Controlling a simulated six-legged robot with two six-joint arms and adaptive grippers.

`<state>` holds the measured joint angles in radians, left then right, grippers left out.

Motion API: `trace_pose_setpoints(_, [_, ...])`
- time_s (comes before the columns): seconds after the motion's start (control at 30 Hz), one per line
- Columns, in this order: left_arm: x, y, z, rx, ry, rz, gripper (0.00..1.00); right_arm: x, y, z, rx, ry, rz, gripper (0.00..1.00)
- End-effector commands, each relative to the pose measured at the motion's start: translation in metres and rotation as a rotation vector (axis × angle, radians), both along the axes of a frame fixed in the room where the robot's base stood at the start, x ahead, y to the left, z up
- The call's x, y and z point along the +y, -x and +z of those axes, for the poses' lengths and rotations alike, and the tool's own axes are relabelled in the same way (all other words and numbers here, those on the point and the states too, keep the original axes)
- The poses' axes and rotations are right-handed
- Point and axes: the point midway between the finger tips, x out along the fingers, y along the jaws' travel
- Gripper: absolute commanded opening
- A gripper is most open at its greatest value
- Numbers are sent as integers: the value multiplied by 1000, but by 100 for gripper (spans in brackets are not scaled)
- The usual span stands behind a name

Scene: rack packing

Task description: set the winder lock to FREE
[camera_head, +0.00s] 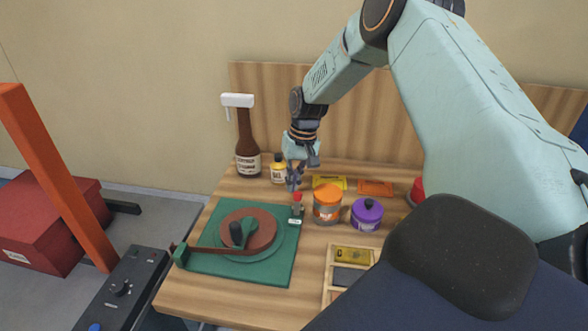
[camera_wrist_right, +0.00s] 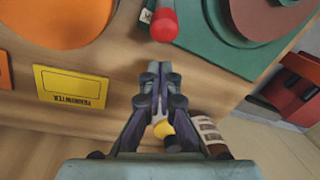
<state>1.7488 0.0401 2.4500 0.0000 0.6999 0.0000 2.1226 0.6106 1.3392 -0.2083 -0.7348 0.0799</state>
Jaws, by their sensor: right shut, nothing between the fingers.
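The winder is a green square base (camera_head: 203,262) with a red-brown disc (camera_head: 262,224), a green crank with a dark knob, and a brown bar across it. A small lever with a red knob (camera_head: 297,197), probably the lock, stands at the base's back right corner with a white label whose text is too small to read. The red knob (camera_wrist_right: 164,25) also shows in the right wrist view, beyond the fingertips. My right gripper (camera_head: 293,186) is shut and empty, pointing down just behind the red knob, apart from it. Its fingertips (camera_wrist_right: 158,70) are together. My left gripper is out of view.
An orange jar (camera_head: 327,205) and a purple jar (camera_head: 367,214) stand right of the lever. A brown bottle (camera_head: 247,145) and a small yellow bottle (camera_head: 278,169) stand behind. Yellow (camera_head: 328,182) and orange (camera_head: 375,188) cards lie at the back. A wooden tray (camera_head: 329,285) is at front.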

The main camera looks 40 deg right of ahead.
Motion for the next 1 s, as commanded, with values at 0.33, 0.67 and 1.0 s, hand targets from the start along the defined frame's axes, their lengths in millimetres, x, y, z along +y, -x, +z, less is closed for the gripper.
trace_pose_setpoints(0.33, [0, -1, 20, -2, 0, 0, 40, 11, 25, 16, -4, -1, -1, 0])
trace_pose_setpoints(0.67, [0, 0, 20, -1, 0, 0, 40, 12, 28, 15, -5, 0, 0, 0])
trace_pose_setpoints(1.0, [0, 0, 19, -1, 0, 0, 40, 12, 24, 16, -10, 8, 1, 0])
